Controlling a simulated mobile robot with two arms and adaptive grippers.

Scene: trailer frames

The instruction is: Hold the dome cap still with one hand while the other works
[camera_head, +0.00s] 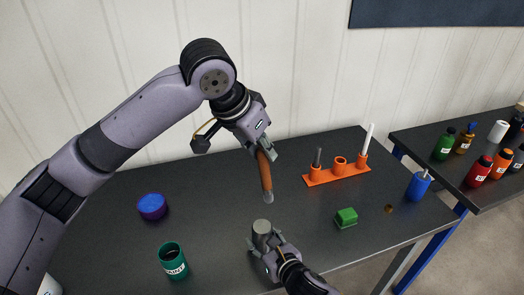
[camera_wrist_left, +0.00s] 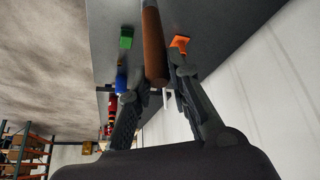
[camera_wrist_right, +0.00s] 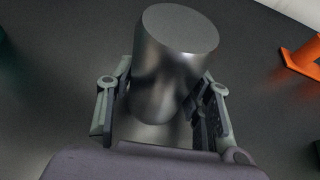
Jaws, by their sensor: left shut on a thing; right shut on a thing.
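A smooth grey metal cylinder with a flat top (camera_head: 262,229) stands upright near the front middle of the dark table. It may be the dome cap; I cannot tell. My right gripper (camera_head: 264,247) is shut around its sides, as the right wrist view shows the cylinder (camera_wrist_right: 172,60) between both fingers. My left gripper (camera_head: 265,148) is shut on a tool with a brown handle (camera_head: 264,174) and a silver lower end. The tool hangs nearly upright, its end above and close to the cylinder, apart from it. The handle also shows in the left wrist view (camera_wrist_left: 153,48).
An orange rack (camera_head: 338,175) holds a grey rod and a white stick. A green block (camera_head: 346,217), blue bottle (camera_head: 418,185) and small brass piece (camera_head: 389,209) lie right. Bottles crowd a side table (camera_head: 405,140).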

